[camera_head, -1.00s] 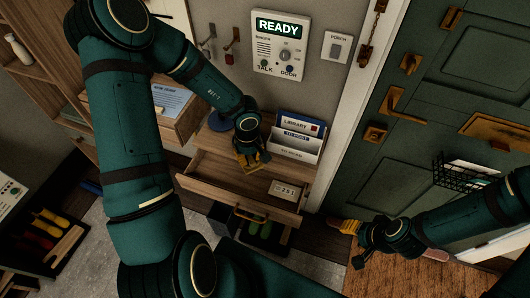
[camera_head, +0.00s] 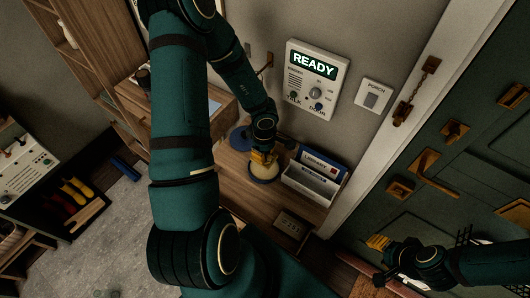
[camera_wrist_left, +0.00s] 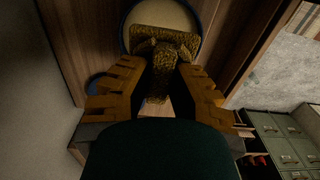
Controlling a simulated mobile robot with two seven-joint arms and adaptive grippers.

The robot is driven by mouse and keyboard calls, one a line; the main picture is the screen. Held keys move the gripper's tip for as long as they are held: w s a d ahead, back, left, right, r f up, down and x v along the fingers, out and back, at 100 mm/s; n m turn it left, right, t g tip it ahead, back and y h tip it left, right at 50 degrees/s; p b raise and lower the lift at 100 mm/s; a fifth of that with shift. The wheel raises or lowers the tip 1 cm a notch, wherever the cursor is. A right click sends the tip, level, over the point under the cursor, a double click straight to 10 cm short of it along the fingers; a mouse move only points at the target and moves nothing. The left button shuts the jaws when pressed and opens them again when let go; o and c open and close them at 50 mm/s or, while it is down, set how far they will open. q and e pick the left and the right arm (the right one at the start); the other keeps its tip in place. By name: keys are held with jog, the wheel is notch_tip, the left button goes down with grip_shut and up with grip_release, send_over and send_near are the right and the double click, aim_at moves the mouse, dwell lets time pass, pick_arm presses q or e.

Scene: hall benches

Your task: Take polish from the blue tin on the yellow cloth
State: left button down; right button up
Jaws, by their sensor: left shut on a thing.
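The open blue tin (camera_head: 265,171), with pale polish inside a blue rim, stands on the wooden hall bench top. My left gripper (camera_head: 262,157) is just above it, shut on the yellow cloth. In the left wrist view the bunched cloth (camera_wrist_left: 163,60) is between the fingers, and its far end overlaps the pale polish of the tin (camera_wrist_left: 160,14). I cannot tell whether the cloth presses into the polish. A round blue lid (camera_head: 239,138) lies beside the tin. My right gripper (camera_head: 378,243) is near the door, well away; its jaw state is unclear.
A white letter rack (camera_head: 312,180) stands right of the tin. A small numbered plate (camera_head: 291,224) is nearer me. The wall intercom (camera_head: 318,78) reads READY. The green door (camera_head: 470,120) is at right. A tool tray (camera_head: 72,195) is at left.

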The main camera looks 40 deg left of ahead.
aim_at(264, 164)
pick_arm(q)
jog(key=shift+s+f+b, duration=0.1)
jog(key=shift+f+b, duration=0.6)
notch_tip(264, 164, down, 4)
jog(key=b, duration=0.5)
jog(key=shift+f+b, duration=0.3)
jog(key=shift+f, duration=0.25)
dwell(0.5)
jog(key=shift+p, duration=0.55)
dwell(2.2)
notch_tip(264, 164, up, 5)
jog(key=p, duration=0.6)
jog(key=shift+p, duration=0.3)
jog(key=shift+r, duration=1)
